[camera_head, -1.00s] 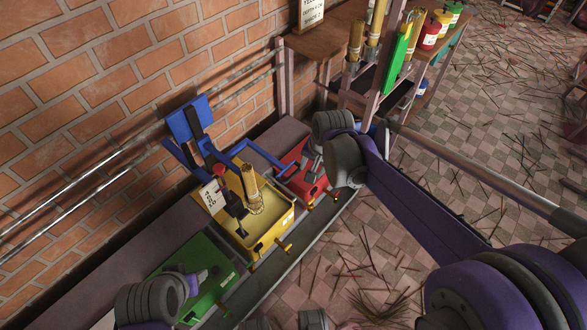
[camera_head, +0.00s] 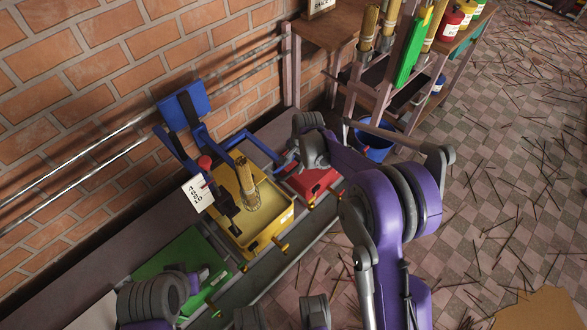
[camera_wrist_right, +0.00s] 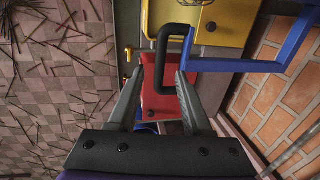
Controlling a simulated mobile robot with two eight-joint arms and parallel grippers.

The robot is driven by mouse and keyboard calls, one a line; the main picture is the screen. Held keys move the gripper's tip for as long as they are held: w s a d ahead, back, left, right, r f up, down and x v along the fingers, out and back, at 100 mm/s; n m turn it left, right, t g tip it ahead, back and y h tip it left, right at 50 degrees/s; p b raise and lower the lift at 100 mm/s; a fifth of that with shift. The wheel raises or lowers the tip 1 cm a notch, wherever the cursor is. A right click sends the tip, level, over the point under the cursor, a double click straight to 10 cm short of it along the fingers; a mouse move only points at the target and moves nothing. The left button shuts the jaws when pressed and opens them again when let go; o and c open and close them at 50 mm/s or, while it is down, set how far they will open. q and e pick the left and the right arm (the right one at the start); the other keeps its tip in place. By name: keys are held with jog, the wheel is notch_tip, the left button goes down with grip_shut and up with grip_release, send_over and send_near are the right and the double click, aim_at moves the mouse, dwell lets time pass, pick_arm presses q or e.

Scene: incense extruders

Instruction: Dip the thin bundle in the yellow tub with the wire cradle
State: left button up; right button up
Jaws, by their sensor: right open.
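The yellow tub (camera_head: 262,232) sits on the low bench by the wall. A tan bundle (camera_head: 246,176) stands upright in it, with the pale wire cradle (camera_head: 249,201) around its lower end. The yellow tub also shows at the top of the right wrist view (camera_wrist_right: 226,30). My right gripper (camera_wrist_right: 157,84) is open over the red tub (camera_wrist_right: 162,105), its fingers either side of a black bent handle (camera_wrist_right: 167,62) joined to a blue bar (camera_wrist_right: 240,66). My left gripper (camera_head: 204,274) is over the green tub (camera_head: 182,254); its jaws are unclear.
A white card (camera_head: 198,193) stands at the yellow tub's left. A wooden rack with several bundles (camera_head: 368,24) and a shelf of canisters (camera_head: 448,24) are at the back right. A blue bucket (camera_head: 374,148) stands below. Sticks litter the floor.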

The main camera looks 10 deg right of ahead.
aim_at(293, 170)
jog(key=shift+w+a+f, duration=0.1)
jog(key=shift+w+f, duration=0.05)
jog(key=shift+f, duration=0.7)
jog(key=shift+w+a+f, duration=0.1)
jog(key=shift+w+f, duration=0.05)
jog(key=shift+f, duration=0.7)
grip_shut()
